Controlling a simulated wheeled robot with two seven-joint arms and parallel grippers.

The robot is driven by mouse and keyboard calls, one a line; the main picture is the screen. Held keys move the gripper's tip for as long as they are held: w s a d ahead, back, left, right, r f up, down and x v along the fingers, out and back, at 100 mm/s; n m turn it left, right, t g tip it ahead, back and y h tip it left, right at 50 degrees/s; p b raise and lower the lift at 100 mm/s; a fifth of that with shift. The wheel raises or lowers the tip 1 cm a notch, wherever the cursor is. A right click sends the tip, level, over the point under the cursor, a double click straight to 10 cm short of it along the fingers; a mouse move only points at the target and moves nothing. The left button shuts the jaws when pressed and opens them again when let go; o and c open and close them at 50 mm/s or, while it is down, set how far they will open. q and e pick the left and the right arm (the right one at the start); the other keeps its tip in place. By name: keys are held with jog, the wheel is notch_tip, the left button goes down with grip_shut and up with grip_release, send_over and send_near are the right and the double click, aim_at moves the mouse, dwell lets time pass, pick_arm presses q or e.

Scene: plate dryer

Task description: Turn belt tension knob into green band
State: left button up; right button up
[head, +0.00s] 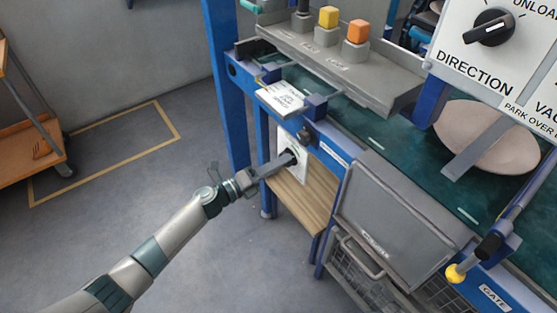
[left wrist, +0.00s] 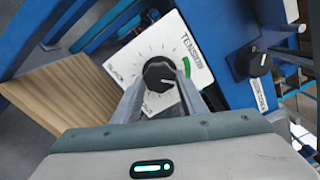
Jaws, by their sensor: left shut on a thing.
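The tension knob (left wrist: 160,73) is black and round, on a white dial plate (left wrist: 128,62) with tick marks and the word TENSION. A short green band (left wrist: 187,67) lies on the right side of the dial. A pale pointer mark on the knob points to the right and slightly down, a little below the green band. My left gripper (left wrist: 161,85) is shut on the knob, one finger on each side. In the head view my left gripper (head: 287,160) reaches the white dial plate (head: 301,172) and mostly hides the knob. My right gripper is not in view.
A wooden shelf (head: 300,200) sits under the dial. A blue post (head: 226,90) stands behind my left arm. A grey panel (head: 382,220) and wire basket are to the right. Another black knob (left wrist: 253,61) is right of the dial. The floor at left is open.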

pick_arm(q)
jog(key=shift+n+p, duration=0.9)
jog(key=shift+n, duration=1.1)
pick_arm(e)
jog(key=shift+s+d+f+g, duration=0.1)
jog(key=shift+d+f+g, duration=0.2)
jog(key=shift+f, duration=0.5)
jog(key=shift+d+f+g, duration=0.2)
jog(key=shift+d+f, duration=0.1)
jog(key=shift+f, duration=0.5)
pick_arm(q)
jog(key=o, duration=1.1)
jog(key=shift+c, duration=0.2)
jog(key=shift+a, duration=0.1)
